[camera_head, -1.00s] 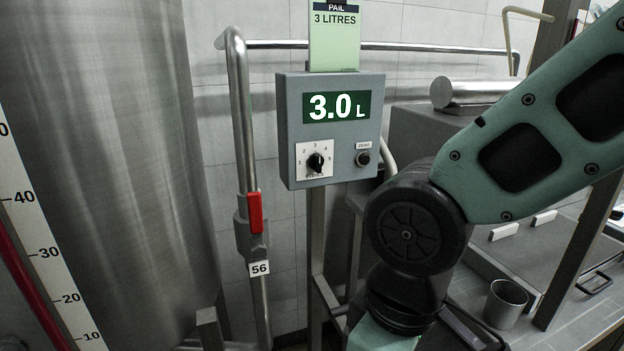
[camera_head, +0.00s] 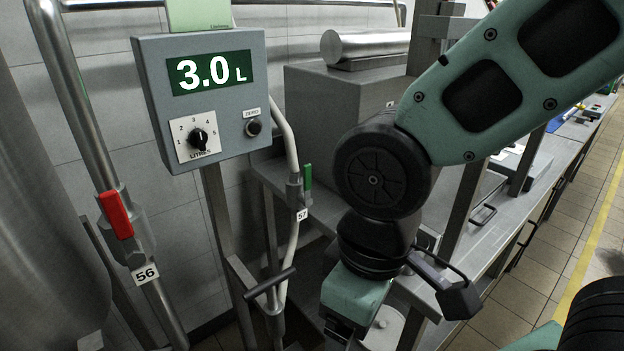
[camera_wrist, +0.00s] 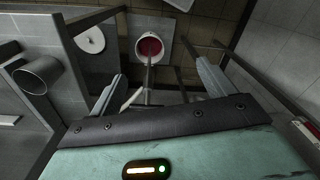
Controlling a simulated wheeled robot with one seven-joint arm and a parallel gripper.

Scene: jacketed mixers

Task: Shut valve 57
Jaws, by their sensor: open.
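Valve 57 sits on a thin pale pipe right of the display box in the head view. Its green lever (camera_head: 308,177) stands upright, roughly along the pipe, above the white tag "57" (camera_head: 302,215). My gripper hangs low in the head view, right of and below the valve, and its fingertips are not clear there. In the wrist view my gripper (camera_wrist: 158,82) is open, its two fingers wide apart with nothing between them. I cannot make out valve 57 in the wrist view.
Valve 56 with a red lever (camera_head: 115,214) is at left. The grey control box (camera_head: 205,95) reads 3.0 L. A dark T-handle (camera_head: 270,283) crosses the lower pipe. A steel bench (camera_head: 500,235) stands right. The wrist view shows a white vessel, red inside (camera_wrist: 150,45), and a metal cup (camera_wrist: 36,75).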

